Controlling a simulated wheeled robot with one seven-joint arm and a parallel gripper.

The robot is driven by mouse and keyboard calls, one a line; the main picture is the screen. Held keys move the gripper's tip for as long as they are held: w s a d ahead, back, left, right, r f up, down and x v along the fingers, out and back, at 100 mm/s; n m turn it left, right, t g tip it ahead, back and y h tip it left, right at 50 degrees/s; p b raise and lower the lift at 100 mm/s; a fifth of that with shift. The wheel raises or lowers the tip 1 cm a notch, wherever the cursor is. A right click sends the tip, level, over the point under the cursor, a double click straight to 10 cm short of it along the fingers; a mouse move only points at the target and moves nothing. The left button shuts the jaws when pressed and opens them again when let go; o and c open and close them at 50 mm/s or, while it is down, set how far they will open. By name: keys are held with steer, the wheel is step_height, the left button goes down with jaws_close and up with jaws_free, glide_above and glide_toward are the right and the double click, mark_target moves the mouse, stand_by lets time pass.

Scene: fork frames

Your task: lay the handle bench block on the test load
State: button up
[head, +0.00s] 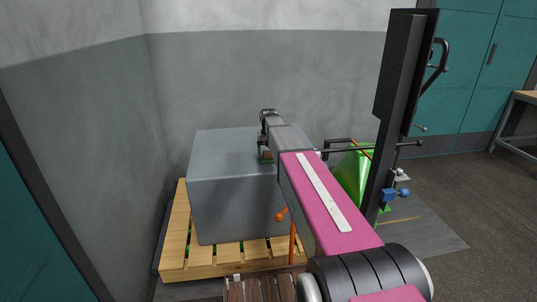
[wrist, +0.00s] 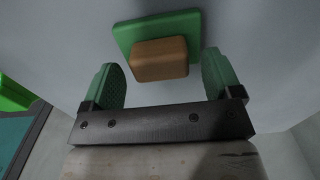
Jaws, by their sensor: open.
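The test load appears to be the large grey box (head: 235,190), which stands on a wooden pallet. The handle bench block, a green plate with a brown wooden grip (wrist: 160,60), lies against a plain grey surface in the wrist view, apparently the box's top. In the head view my gripper (head: 266,152) is over the box's top, toward its right side, and largely hides the block. In the wrist view my gripper (wrist: 164,68) is open, its green fingers on either side of the brown grip with gaps showing. Whether the fingers reach down past the grip is hard to tell.
The slatted wooden pallet (head: 185,250) extends past the box at the front and left. A dark upright post (head: 400,80) with rods and a bright green object (head: 353,175) stand to the right. Walls close in behind and left; open floor lies at the right.

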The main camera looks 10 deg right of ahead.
step_height(320, 180, up, 10)
steer(key=shift+r, duration=0.25)
